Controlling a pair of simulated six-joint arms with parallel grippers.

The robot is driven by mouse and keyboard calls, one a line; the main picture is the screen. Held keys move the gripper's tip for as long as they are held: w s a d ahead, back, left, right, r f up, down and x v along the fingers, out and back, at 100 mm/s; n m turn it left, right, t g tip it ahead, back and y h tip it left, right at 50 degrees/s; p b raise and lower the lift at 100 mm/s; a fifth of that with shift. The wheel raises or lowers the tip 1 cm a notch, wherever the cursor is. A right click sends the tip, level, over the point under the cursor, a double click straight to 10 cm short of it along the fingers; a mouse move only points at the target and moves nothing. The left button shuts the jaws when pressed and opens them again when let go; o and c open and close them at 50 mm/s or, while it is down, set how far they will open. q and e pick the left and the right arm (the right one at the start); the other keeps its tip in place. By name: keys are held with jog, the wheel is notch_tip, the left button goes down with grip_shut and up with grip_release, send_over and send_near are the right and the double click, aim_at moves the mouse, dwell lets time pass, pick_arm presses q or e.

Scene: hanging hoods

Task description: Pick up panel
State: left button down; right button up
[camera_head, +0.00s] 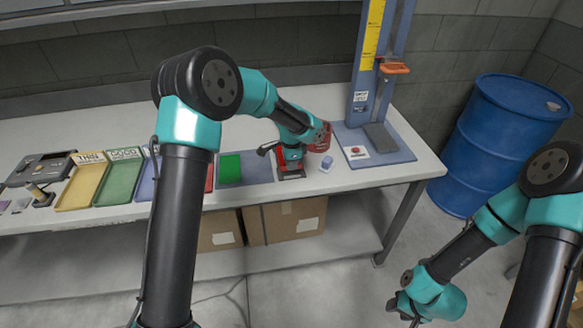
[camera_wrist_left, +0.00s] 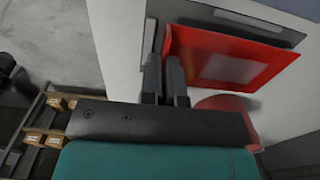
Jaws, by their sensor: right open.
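A red panel-like piece (camera_wrist_left: 225,60) with a raised rim fills the upper right of the left wrist view. It probably matches the red piece (camera_head: 290,170) under my left gripper in the head view, where the gripper hides part of it. My left gripper (camera_head: 283,150) is low over the bench at this piece. In the left wrist view its two dark fingers (camera_wrist_left: 163,80) stand close together at the red piece's left edge. Whether they grip it cannot be told. My right gripper (camera_head: 405,308) is open at the lower right, away from the bench, and only partly visible.
A green square (camera_head: 230,168) lies on a grey-blue plate. Yellow (camera_head: 78,190) and green (camera_head: 117,180) trays stand left. A blue barrel (camera_head: 505,140) stands beyond the bench.

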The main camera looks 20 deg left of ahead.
pick_arm(q)
jog(key=shift+s+d+r, duration=0.1)
jog(key=shift+s+r, duration=0.25)
jog(key=shift+r, duration=0.35)
jog(key=s+d+r, duration=0.1)
jog(key=s+d, duration=0.3)
jog(key=s, duration=1)
jog(key=shift+s+r, duration=0.2)
jog(key=shift+s, duration=0.15)
